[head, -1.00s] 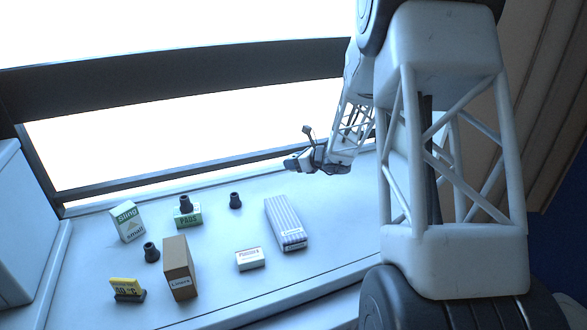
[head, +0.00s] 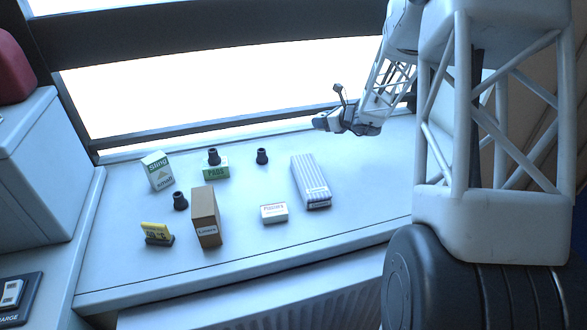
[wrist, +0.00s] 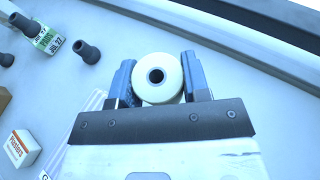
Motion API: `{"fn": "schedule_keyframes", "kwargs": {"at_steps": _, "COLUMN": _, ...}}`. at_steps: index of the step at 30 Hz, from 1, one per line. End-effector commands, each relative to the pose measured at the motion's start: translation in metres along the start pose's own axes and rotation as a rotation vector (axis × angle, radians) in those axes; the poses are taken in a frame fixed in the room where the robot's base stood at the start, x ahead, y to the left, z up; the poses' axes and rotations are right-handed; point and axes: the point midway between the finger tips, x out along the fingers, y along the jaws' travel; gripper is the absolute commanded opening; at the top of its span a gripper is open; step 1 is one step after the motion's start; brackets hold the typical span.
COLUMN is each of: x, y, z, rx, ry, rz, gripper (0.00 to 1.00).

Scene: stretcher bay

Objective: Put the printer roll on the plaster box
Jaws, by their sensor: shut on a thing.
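My gripper (wrist: 160,82) is shut on the printer roll (wrist: 158,62), a white ring with a dark core, between its two blue fingers in the wrist view. In the head view my gripper (head: 322,123) is above the far right part of the counter, and the roll cannot be made out there. The plaster box (head: 274,213) is a small white box with print, lying on the counter's near middle, apart from my gripper. It also shows at the left edge of the wrist view (wrist: 22,148). Its top looks bare.
A striped long box (head: 311,181) lies beside the plaster box. A brown Liners box (head: 206,217), a yellow display (head: 156,233), a Sling box (head: 158,171) and a green Pads box (head: 216,172) with a dark cone on it stand left. Two more dark cones (head: 262,157) stand nearby.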

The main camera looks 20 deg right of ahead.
Motion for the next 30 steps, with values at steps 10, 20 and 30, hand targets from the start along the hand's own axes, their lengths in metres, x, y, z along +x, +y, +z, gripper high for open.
{"fn": "schedule_keyframes", "kwargs": {"at_steps": 10, "x": -0.016, "y": 0.040, "z": 0.003, "rx": -0.002, "ry": -0.001, "rz": 0.006, "gripper": 0.20}}
{"fn": "schedule_keyframes", "kwargs": {"at_steps": 20, "x": -0.042, "y": 0.104, "z": 0.003, "rx": -0.006, "ry": -0.003, "rz": 0.017, "gripper": 0.20}}
{"fn": "schedule_keyframes", "kwargs": {"at_steps": 30, "x": -0.071, "y": 0.169, "z": -0.004, "rx": -0.010, "ry": -0.004, "rz": 0.026, "gripper": 0.20}}
